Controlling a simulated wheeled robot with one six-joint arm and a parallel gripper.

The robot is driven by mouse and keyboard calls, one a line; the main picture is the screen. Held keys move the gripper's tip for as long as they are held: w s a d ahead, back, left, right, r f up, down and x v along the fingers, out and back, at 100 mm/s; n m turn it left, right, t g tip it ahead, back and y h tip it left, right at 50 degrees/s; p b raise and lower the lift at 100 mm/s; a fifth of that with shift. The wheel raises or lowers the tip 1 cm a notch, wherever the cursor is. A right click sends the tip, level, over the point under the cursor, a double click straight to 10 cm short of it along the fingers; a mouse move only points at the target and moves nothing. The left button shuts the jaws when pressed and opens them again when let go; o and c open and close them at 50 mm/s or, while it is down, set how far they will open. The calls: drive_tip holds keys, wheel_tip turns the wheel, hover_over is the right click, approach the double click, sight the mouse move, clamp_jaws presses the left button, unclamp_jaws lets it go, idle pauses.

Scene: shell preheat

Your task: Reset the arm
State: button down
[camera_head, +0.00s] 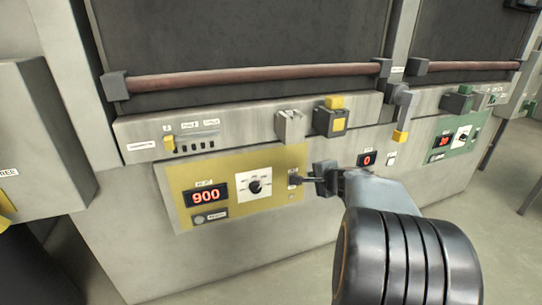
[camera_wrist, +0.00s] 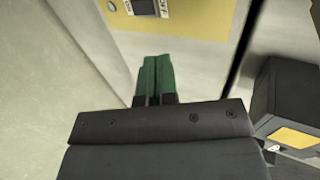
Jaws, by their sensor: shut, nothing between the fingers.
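My gripper (camera_head: 301,181) is in front of the right edge of a yellow control panel (camera_head: 232,218) in the head view. I cannot tell whether it touches the panel. In the wrist view its two green fingers (camera_wrist: 156,76) are together with nothing between them. The arm reaches in from the lower right of the head view. The panel has a red display (camera_head: 206,195) reading 900 and a round black dial (camera_head: 255,186) on a white plate. Part of the panel also shows at the top of the wrist view (camera_wrist: 195,18).
Above the panel are a dark block with a yellow square (camera_head: 323,122), a grey latch (camera_head: 289,125) and a long brown handle bar (camera_head: 245,76). A lever with a yellow end (camera_head: 400,136) and a green panel (camera_head: 447,145) are to the right. Open floor shows at far right.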

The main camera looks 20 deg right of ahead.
drive_tip(key=s+a+r+n+g+y+p, duration=0.2)
drive_tip(key=a+r+n+p, duration=0.4)
drive_tip(key=a, duration=0.3)
drive_tip(key=s+a+r+n+g+y+p, duration=0.2)
drive_tip(key=a+r+n+p, duration=0.1)
drive_tip(key=a+r+p, duration=0.45)
drive_tip(key=s+a+r+n+g+h+p, duration=0.1)
drive_tip(key=s+a+r+n+g+p, duration=0.1)
drive_tip(key=p, duration=0.6)
drive_tip(key=s+a+r+n+g+h+p, duration=0.2)
drive_tip(key=s+a+r+n+p, duration=0.3)
drive_tip(key=s, duration=0.5)
drive_tip(key=r+n+p, duration=0.2)
drive_tip(key=n, duration=0.1)
drive_tip(key=shift+s+g+p, duration=0.2)
drive_tip(key=shift+g+p, duration=0.15)
drive_tip(key=shift+g, duration=0.05)
drive_tip(key=shift+f, duration=0.1)
